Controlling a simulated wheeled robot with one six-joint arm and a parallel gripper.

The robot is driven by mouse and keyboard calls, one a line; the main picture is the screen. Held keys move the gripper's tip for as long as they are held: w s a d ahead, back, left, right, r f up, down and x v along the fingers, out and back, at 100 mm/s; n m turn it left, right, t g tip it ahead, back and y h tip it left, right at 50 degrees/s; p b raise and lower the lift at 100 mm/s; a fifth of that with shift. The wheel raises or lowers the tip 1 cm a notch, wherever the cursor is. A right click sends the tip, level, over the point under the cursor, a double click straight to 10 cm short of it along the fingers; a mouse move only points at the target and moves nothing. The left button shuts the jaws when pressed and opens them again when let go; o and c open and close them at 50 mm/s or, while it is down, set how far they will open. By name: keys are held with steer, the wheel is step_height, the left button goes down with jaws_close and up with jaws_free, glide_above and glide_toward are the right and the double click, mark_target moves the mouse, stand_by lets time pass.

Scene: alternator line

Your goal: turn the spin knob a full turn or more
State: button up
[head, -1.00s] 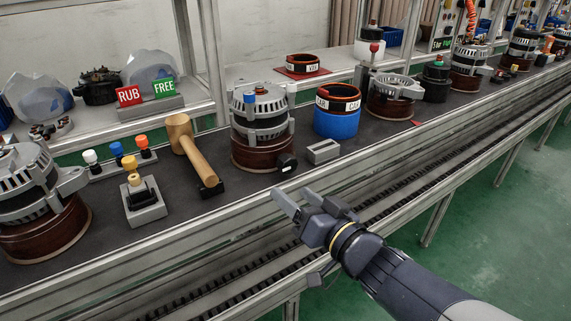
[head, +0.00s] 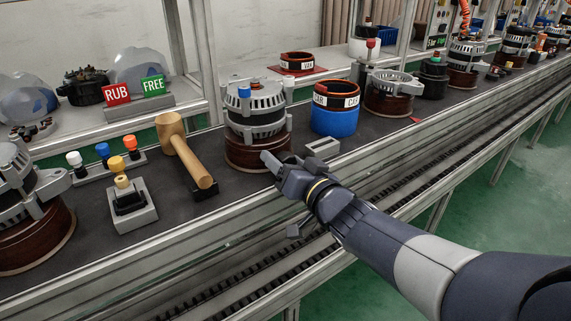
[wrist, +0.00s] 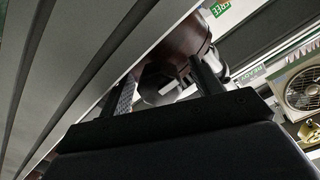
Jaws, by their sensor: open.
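The alternator (head: 255,112) stands on its brown round base on the bench in the head view. The spin knob, a dark round knob at the front right of that base, is hidden behind my gripper (head: 274,163) there. In the wrist view the dark knob (wrist: 155,86) with a pale mark shows between the two fingers of my gripper (wrist: 165,82). The fingers are apart, one on each side of it. I cannot tell whether either finger touches it.
A small grey block (head: 322,146) lies just right of my gripper. A blue-based ring (head: 336,121) stands behind it. The bench's front rail runs below my wrist.

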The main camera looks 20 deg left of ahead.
steer(key=shift+c, duration=0.5)
steer(key=c, duration=0.9)
steer(key=shift+o, duration=0.2)
steer(key=shift+n, duration=0.3)
steer(key=n+b, duration=0.2)
steer(key=n, duration=0.3)
steer(key=shift+f+b, duration=0.1)
steer(key=shift+b, duration=0.3)
steer(key=n+b, duration=0.2)
steer(key=n, duration=0.4)
steer(key=shift+n+b, duration=0.35)
steer(key=shift+n, duration=0.05)
steer(key=shift+y, duration=0.3)
steer(key=o, duration=1)
steer(key=shift+c, duration=0.2)
